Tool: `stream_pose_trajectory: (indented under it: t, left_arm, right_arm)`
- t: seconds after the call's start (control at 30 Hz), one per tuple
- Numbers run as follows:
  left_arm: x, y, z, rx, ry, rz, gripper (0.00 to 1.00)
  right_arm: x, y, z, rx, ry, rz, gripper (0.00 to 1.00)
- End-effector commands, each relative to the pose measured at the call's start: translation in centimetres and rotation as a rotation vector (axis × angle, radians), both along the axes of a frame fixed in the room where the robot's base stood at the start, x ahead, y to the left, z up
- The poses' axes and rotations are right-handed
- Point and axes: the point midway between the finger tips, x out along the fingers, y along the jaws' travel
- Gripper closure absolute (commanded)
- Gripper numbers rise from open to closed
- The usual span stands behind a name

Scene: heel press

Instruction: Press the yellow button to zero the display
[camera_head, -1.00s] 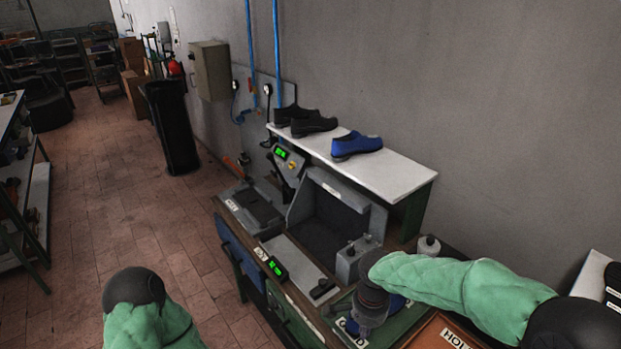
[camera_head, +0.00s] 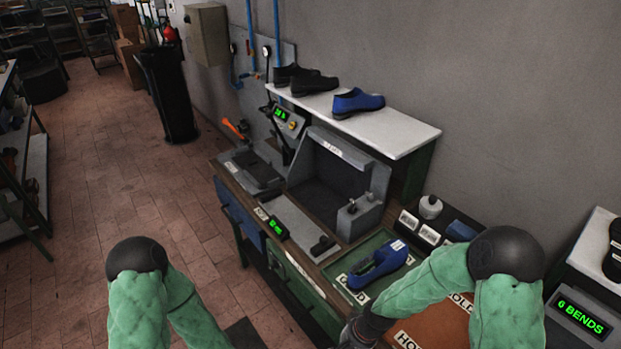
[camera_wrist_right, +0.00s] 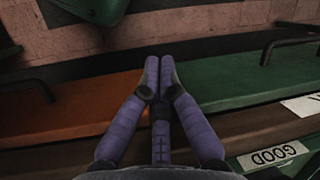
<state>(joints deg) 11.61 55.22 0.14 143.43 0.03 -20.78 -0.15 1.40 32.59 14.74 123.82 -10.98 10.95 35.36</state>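A grey control panel with a green-lit display (camera_head: 281,114) stands at the back left of the bench, with a small yellow button or knob (camera_head: 293,125) beside the display. The display's digits are too small to read. My right gripper shows in the right wrist view (camera_wrist_right: 160,65) with its fingertips together and nothing visible between them. It is over the bench's front edge, near the orange and green surfaces, well apart from the yellow part. In the head view only its wrist shows at the bottom. My left arm is at the lower left; its gripper is out of view.
A blue shoe (camera_head: 377,265) lies on the green tray (camera_head: 337,275) marked GOOD. A grey press (camera_head: 335,185) stands mid-bench, with another green display (camera_head: 276,227) in front. Shoes stand on a white shelf (camera_head: 385,127). A BENDS display (camera_head: 583,318) is at right.

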Motion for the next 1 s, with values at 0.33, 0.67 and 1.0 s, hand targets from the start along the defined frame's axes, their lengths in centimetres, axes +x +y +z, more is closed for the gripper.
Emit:
stream_pose_trajectory:
  t: [0.33,0.67,1.0]
  left_arm:
    - [0.0,0.0,-3.8,0.000,0.000,0.000,1.00]
    - [0.0,0.0,-4.2,0.000,0.000,0.000,1.00]
    - [0.0,0.0,-4.2,0.000,0.000,0.000,1.00]
  right_arm:
    - [-7.3,-0.3,-11.2,0.044,-0.107,0.166,1.00]
    - [-9.1,-0.7,-12.9,0.027,-0.146,0.218,1.00]
    - [-9.1,-0.7,-12.8,0.028,-0.146,0.217,1.00]
